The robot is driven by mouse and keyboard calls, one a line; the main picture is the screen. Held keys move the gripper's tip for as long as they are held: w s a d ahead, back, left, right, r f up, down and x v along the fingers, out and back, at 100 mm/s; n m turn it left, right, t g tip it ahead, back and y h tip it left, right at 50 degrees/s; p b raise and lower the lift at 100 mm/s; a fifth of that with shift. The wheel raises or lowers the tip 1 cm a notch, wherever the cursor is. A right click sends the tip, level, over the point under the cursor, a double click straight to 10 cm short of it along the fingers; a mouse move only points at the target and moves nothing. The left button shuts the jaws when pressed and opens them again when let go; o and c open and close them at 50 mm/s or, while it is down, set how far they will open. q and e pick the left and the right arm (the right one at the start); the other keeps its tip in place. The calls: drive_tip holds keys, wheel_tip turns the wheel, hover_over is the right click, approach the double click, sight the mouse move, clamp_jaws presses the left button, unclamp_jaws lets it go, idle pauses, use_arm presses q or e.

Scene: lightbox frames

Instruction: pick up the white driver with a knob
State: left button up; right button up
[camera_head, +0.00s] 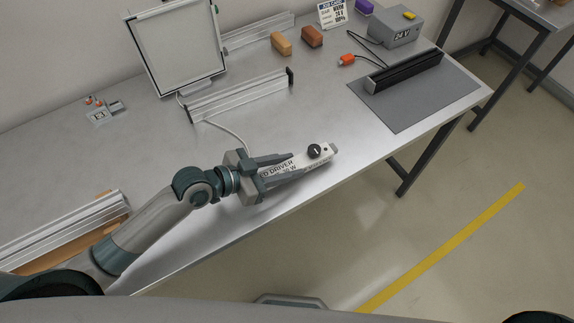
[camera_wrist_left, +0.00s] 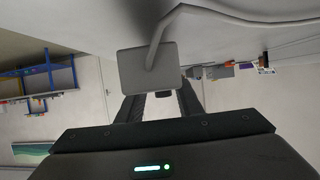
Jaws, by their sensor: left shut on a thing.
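The white driver with a black knob (camera_head: 325,154) is a long white box with dark print, near the front edge of the table. My left gripper (camera_head: 296,165) is shut on it, with one finger along each long side; the knob end sticks out past the fingertips. I cannot tell how far the driver is above the table. My right gripper is not in view.
A framed light panel (camera_head: 178,48) stands at the back of the metal table (camera_head: 330,95). Aluminium profiles (camera_head: 240,96) lie near it. A grey mat (camera_head: 420,98) bears a black profile (camera_head: 405,71), with a 24 V box (camera_head: 396,34) behind. The table's front edge is close to my gripper.

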sight(287, 167)
use_arm(q)
wheel_tip(287, 167, up, 3)
drive_tip(key=shift+r+p, duration=0.1)
drive_tip(key=shift+p, duration=0.95)
drive_tip(key=w+d+r+p, duration=0.1)
drive_tip(key=d+r+p, duration=0.2)
drive_tip(key=d+p, duration=0.1)
drive_tip(key=w+d+r+p, duration=0.1)
drive_tip(key=d+r+p, duration=0.1)
drive_tip(key=d, duration=0.5)
drive_tip(key=shift+w+d+r+p, duration=0.2)
drive_tip(key=shift+w+r+p, duration=0.2)
drive_tip(key=shift+p, duration=0.45)
drive_tip(key=shift+d, duration=0.1)
